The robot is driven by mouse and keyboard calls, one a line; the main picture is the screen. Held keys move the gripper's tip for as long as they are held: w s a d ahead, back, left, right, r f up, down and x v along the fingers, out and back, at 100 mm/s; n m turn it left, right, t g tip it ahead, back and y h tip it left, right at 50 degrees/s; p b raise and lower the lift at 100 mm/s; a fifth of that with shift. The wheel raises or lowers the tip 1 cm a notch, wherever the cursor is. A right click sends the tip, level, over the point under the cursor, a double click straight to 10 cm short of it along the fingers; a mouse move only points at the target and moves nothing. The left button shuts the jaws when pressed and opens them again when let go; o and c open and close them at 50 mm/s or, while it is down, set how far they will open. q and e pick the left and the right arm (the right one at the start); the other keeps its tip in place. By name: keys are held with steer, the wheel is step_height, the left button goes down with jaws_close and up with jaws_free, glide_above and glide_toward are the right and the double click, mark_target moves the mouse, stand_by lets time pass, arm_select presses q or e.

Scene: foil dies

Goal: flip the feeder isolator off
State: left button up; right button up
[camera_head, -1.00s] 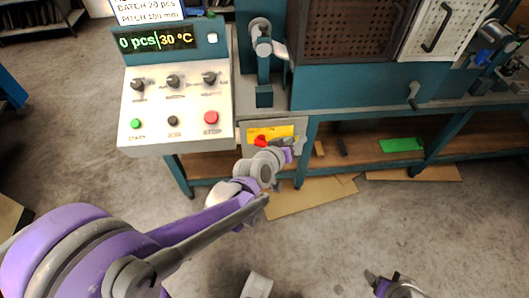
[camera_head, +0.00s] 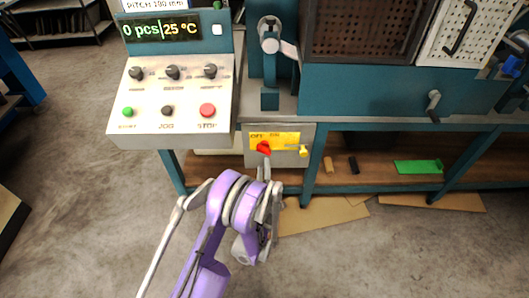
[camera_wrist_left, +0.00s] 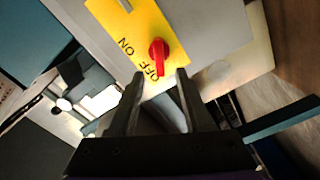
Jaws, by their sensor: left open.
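The feeder isolator is a yellow plate (camera_head: 288,138) marked OFF and ON on a grey box under the bench edge. Its red handle (camera_head: 263,148) shows in the head view. In the left wrist view, the red handle (camera_wrist_left: 158,52) has its narrow end beside the word OFF on the yellow plate (camera_wrist_left: 120,22). My left gripper (camera_wrist_left: 160,76) is open and empty. Its fingertips are close to the handle, which appears just ahead of the gap between them; contact cannot be told. In the head view, my wrist partly hides this gripper below the handle. My right gripper is out of view.
The control panel (camera_head: 172,112) with knobs and buttons stands left of the isolator. The lower shelf (camera_head: 375,175) holds a green sheet (camera_head: 418,166). Cardboard (camera_head: 320,217) lies on the floor.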

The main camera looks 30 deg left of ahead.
mark_target(264, 153)
arm_select(q)
steer(key=x, duration=0.9)
steer(key=shift+w+d, duration=0.1)
jaws_close()
